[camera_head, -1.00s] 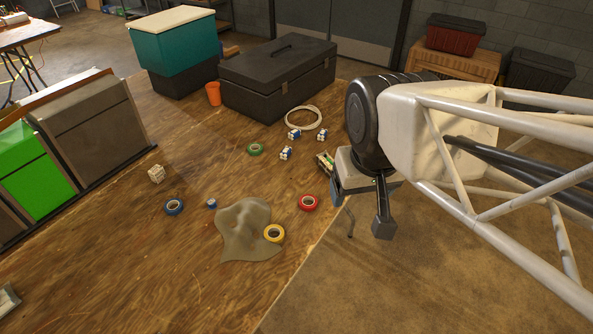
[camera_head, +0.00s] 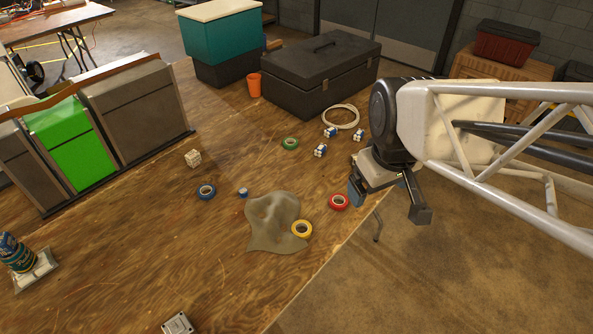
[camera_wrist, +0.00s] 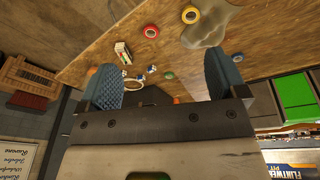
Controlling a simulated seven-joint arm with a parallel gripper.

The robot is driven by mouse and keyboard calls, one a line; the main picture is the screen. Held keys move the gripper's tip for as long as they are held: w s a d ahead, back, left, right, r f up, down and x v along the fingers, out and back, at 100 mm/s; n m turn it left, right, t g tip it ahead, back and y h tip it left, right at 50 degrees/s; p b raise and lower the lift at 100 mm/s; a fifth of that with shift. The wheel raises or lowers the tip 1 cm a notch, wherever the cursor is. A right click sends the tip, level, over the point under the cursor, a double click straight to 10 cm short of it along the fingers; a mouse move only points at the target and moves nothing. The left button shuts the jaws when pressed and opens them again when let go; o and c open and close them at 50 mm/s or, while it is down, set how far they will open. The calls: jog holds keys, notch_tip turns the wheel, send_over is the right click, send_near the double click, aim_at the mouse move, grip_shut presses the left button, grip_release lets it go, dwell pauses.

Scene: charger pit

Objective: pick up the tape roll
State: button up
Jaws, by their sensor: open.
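Several tape rolls lie on the wooden table. The red roll (camera_head: 339,202) is nearest my gripper. The yellow roll (camera_head: 302,229) rests on the edge of a grey-brown cloth (camera_head: 268,222). A blue roll (camera_head: 206,192) lies left of the cloth and a green one (camera_head: 290,144) farther back. My gripper (camera_head: 389,201) is open and empty, in the air by the table's right edge. In the wrist view my gripper (camera_wrist: 165,82) shows blue pads spread apart. The red roll (camera_wrist: 151,31), yellow roll (camera_wrist: 190,14) and green roll (camera_wrist: 169,75) lie beyond it, apart from the pads.
Small cubes (camera_head: 320,151) and a white cable coil (camera_head: 341,117) lie near the black toolbox (camera_head: 318,75). An orange cup (camera_head: 254,84) stands beside it. A small box (camera_wrist: 122,50) shows in the wrist view. Bins (camera_head: 130,108) line the left.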

jog(key=w+a+f+n, duration=0.3)
jog(key=w+f+n, duration=0.3)
jog(key=w+n, duration=0.15)
jog(key=n+g, duration=0.2)
jog(key=n, duration=1.6)
send_over(302, 230)
notch_tip(302, 230, down, 21)
jog(key=shift+m, duration=0.25)
jog(key=shift+f, duration=0.15)
jog(key=shift+f, duration=1.2)
jog(key=shift+f, duration=2.6)
jog(key=shift+c, duration=0.3)
